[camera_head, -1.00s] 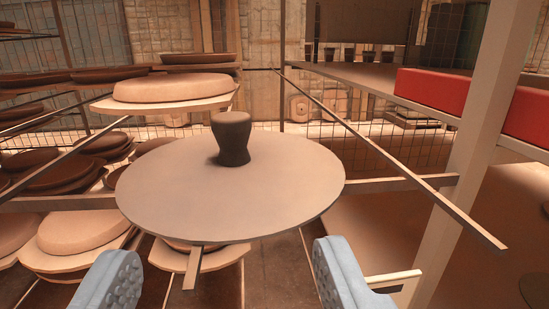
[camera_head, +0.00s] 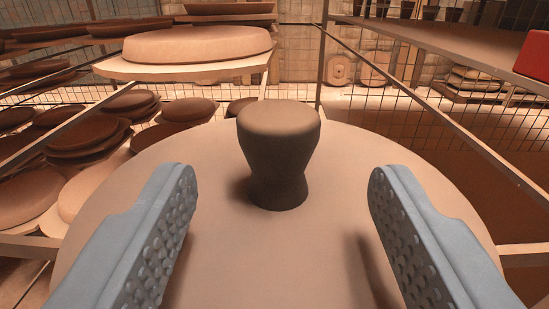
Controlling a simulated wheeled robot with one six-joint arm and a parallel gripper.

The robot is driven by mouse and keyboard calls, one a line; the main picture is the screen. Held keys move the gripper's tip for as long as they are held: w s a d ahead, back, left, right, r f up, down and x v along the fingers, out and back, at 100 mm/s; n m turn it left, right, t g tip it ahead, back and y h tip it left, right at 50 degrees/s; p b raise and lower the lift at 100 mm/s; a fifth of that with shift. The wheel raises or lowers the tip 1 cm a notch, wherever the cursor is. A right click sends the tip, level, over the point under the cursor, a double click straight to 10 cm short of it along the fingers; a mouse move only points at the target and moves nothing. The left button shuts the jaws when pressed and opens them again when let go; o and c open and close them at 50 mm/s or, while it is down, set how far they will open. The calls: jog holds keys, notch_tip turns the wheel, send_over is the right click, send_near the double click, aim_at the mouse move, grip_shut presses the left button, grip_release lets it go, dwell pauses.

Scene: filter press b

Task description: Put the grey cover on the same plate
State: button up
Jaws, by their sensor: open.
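A dark grey-brown, waisted piece (camera_head: 278,150) with a flat, rounded top stands upright near the middle of a pale round plate (camera_head: 330,240). I cannot tell whether this piece is the grey cover; nothing else in view is clearly a grey cover. My gripper (camera_head: 280,172) is open and empty, with its blue studded fingers above the plate. One finger is on each side of the dark piece, nearer to me and apart from it. The plate's near edge is out of frame.
A rack at the left holds several round clay pieces, including a thick pale one (camera_head: 196,44) on a board. A thin bar (camera_head: 450,125) runs beyond the plate at the right. A shelf (camera_head: 455,40) with a red block (camera_head: 534,62) stands at the upper right.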

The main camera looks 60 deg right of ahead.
aim_at(277, 160)
jog(key=x, duration=0.3)
jog(key=shift+w+d, duration=0.2)
jog(key=shift+c, duration=0.5)
grip_shut()
